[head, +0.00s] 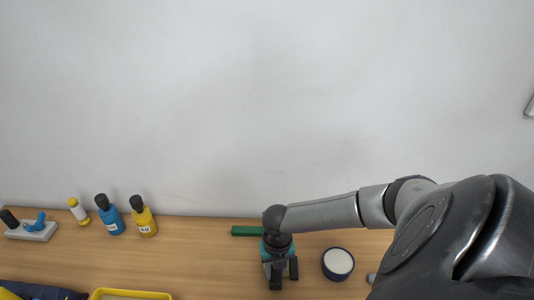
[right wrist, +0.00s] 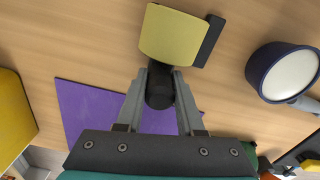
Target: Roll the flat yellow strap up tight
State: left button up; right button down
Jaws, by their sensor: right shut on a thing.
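My right gripper (head: 282,278) is low over the wooden worktop, pointing down. In the right wrist view its fingers (right wrist: 160,92) are closed on a dark rounded piece (right wrist: 160,88). A yellow flat piece (right wrist: 176,36), slightly curved, lies just beyond the fingertips, touching or overlapping the dark piece; it looks like the strap, but I cannot tell how much of it is rolled. A black flat edge (right wrist: 209,42) shows beside it. In the head view the strap is hidden or out of frame. My left gripper is not in view.
A blue cup with a white top (head: 338,263) stands close right of the gripper. A green block (head: 247,231) lies behind. A purple sheet (right wrist: 85,105) lies under the fingers' left side. A yellow-rimmed tray (head: 131,294) and bottles (head: 144,217) are left; bare wood lies between.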

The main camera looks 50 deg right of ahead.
jog(key=shift+d, duration=0.2)
jog(key=shift+c, duration=2.2)
grip_release()
jog(key=shift+s, duration=0.1)
jog(key=shift+r, duration=0.1)
notch_tip(320, 180, up, 15)
jog(key=shift+p, duration=0.35)
